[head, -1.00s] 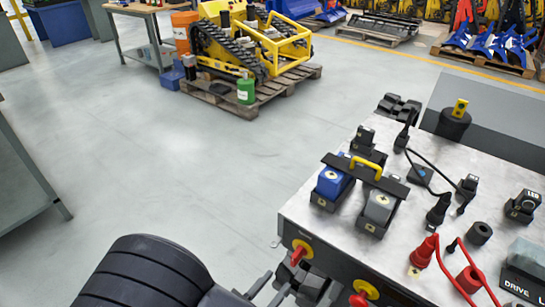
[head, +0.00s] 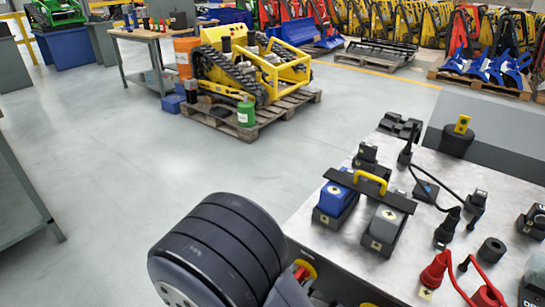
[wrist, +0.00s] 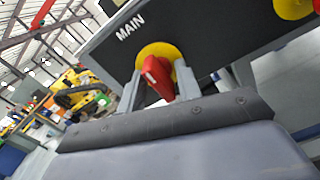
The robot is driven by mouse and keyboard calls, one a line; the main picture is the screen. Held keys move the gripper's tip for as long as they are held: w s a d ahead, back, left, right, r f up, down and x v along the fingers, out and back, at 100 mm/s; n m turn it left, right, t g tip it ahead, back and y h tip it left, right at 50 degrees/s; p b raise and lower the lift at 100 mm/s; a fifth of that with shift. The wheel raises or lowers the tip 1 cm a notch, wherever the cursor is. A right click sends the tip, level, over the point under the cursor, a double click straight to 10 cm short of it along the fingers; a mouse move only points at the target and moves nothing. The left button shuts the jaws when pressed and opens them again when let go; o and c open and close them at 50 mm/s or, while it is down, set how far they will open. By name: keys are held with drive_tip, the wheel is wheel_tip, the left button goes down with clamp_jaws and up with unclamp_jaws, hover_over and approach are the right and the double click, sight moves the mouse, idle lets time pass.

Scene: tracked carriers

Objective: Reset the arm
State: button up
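My gripper (wrist: 160,88) shows in the wrist view with its two grey fingers apart. A red rotary switch handle (wrist: 158,77) on a yellow disc (wrist: 155,52) appears between the fingers, with a gap visible beside it. I cannot tell the depth between the fingertips and the handle. The label MAIN is on the dark panel (wrist: 110,60) beside the switch. In the head view my arm's dark rounded link fills the bottom middle and the fingers are not clearly seen. The red handle (head: 300,272) shows partly beyond that link.
A metal-topped bench (head: 320,215) stands at right, carrying blue (head: 336,198) and grey (head: 385,225) battery blocks under a yellow-handled bar, plus red and black cables. A second yellow disc (wrist: 294,8) is at the wrist view's top right. Floor at left is clear; a tracked yellow machine (head: 240,70) sits behind.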

drive_tip(key=m+b, duration=0.2)
drive_tip(key=m, duration=0.1)
drive_tip(key=m+b, duration=0.1)
drive_tip(key=b, duration=0.1)
drive_tip(key=shift+f, duration=0.25)
drive_tip(key=shift+r+m+b, duration=0.2)
drive_tip(key=shift+m+b, duration=0.5)
drive_tip(key=shift+m, duration=0.4)
